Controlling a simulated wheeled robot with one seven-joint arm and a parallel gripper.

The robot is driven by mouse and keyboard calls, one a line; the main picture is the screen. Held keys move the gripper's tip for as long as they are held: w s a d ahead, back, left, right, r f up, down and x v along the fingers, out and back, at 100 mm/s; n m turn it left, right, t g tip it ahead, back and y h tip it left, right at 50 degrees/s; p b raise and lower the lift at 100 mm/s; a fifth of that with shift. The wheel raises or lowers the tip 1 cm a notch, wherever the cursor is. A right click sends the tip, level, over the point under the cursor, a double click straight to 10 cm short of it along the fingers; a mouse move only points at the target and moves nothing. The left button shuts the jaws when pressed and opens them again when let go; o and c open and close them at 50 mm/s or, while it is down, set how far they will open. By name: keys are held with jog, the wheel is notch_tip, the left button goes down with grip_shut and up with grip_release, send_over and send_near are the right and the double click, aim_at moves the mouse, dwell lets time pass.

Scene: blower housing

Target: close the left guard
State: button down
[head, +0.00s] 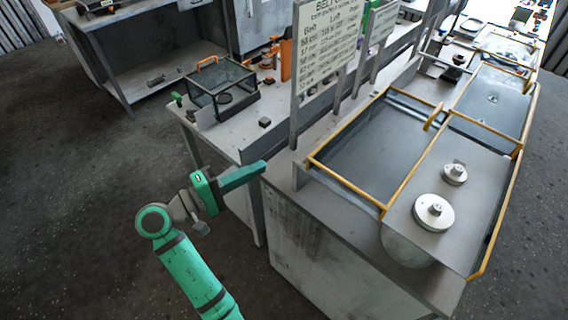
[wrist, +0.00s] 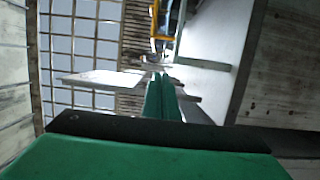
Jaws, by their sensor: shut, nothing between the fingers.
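A yellow-framed guard with a dark grey panel (head: 365,158) lies open and flat on the bench top, left of two bare round pulleys (head: 434,212). A yellow handle (head: 434,117) stands near its far right corner. I take this to be the left guard. A second yellow-framed guard (head: 492,98) lies flat farther back. My gripper (head: 263,168) is shut and empty. It is left of the bench's near left corner, apart from the guard. In the wrist view its green fingers (wrist: 162,98) are together, and a bit of yellow frame (wrist: 162,22) shows beyond them.
An upright lettered sign board (head: 325,45) on posts stands along the bench's left edge, between my gripper and the guard's far part. A side table holds a wire-framed box (head: 222,88) and small tools. Open floor (head: 90,200) lies at the left.

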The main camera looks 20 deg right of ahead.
jog(key=s+d, duration=0.2)
jog(key=d, duration=0.9)
jog(key=shift+s, duration=0.2)
